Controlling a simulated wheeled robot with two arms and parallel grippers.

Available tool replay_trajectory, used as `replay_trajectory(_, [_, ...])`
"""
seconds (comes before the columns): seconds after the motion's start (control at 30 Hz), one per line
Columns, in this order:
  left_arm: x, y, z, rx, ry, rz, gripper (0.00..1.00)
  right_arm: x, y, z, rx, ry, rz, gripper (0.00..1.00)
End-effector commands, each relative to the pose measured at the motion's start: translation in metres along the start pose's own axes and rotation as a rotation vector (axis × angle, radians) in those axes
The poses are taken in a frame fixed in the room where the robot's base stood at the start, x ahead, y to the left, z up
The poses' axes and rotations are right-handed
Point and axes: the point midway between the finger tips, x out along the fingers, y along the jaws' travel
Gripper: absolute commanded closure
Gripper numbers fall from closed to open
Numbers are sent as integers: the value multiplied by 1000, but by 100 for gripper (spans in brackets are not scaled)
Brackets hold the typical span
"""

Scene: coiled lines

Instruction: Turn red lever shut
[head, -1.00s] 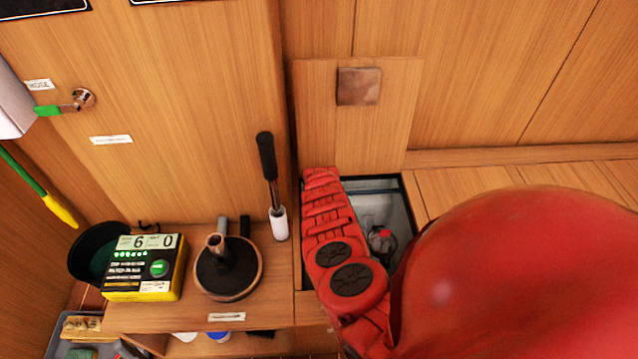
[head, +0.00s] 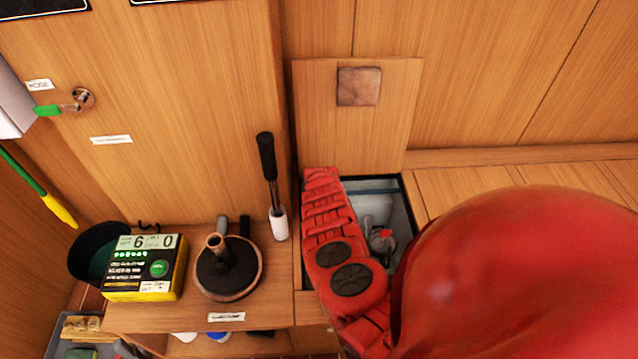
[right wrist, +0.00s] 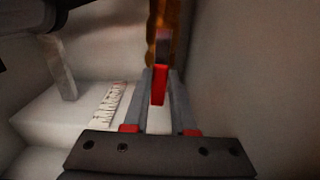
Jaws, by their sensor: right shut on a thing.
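The red lever (right wrist: 159,88) shows in the right wrist view, a narrow red handle hanging between my right gripper's fingers below a brownish fitting (right wrist: 164,40). My right gripper (right wrist: 161,76) is shut on the lever. In the head view my red right arm reaches down into an open locker hatch (head: 408,205) and hides the gripper. A small grey and red fitting (head: 382,240) shows inside the hatch beside my arm; I cannot tell if it is part of the lever. My left gripper is not in view.
The hatch's wooden lid (head: 325,110) leans upright behind the opening. Left of it, a shelf holds a yellow-black box (head: 145,268), a round winch-like piece (head: 228,270) and a black-handled tool (head: 268,165). Pale locker walls (right wrist: 250,80) stand close around the gripper.

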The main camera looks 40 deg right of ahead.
Motion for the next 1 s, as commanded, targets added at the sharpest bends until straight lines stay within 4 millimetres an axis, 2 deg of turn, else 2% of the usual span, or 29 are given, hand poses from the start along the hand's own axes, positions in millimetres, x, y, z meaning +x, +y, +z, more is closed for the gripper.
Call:
replay_trajectory(0.67, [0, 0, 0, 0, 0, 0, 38, 0, 0, 0, 16, -1, -1, 100])
replay_trajectory(1.0, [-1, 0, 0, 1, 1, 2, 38, -1, 8, 0, 188, -2, -2, 100])
